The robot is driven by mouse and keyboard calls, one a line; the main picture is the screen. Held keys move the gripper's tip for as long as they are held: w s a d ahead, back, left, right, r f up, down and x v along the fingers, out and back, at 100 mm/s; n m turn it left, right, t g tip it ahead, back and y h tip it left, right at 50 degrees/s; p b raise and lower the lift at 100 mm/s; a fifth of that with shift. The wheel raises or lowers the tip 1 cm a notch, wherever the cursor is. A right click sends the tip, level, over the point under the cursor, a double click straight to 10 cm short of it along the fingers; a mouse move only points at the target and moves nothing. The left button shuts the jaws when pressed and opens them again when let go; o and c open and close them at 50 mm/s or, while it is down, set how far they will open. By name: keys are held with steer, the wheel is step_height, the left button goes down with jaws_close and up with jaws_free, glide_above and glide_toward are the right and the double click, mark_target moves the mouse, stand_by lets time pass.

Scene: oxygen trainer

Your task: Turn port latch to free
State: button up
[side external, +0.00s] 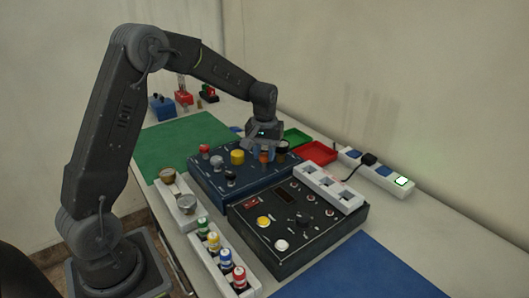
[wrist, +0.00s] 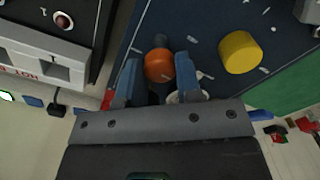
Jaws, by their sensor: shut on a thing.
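The blue panel (side external: 250,181) stands on the table and fills much of the wrist view (wrist: 200,22). An orange round knob (wrist: 158,65) on it also shows in the side view (side external: 264,158). My gripper (side external: 269,153) points down over the panel's far right part. In the wrist view my gripper (wrist: 158,61) has its two blue fingers on either side of the orange knob, shut on it. No readable label shows which control is the port latch. A pale round part is half hidden behind the right finger in the wrist view.
A yellow knob (side external: 237,157) stands close to my gripper, with a red knob (side external: 204,149) and a grey knob (side external: 217,161) farther left. A dark control box (side external: 290,235) adjoins the panel. Green (side external: 297,137) and red (side external: 318,152) trays lie behind.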

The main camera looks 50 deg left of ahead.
mark_target(264, 154)
steer(key=shift+r, duration=0.1)
steer(key=o, duration=0.9)
step_height(264, 154, up, 14)
steer(key=shift+f, duration=0.15)
stand_by(0.4)
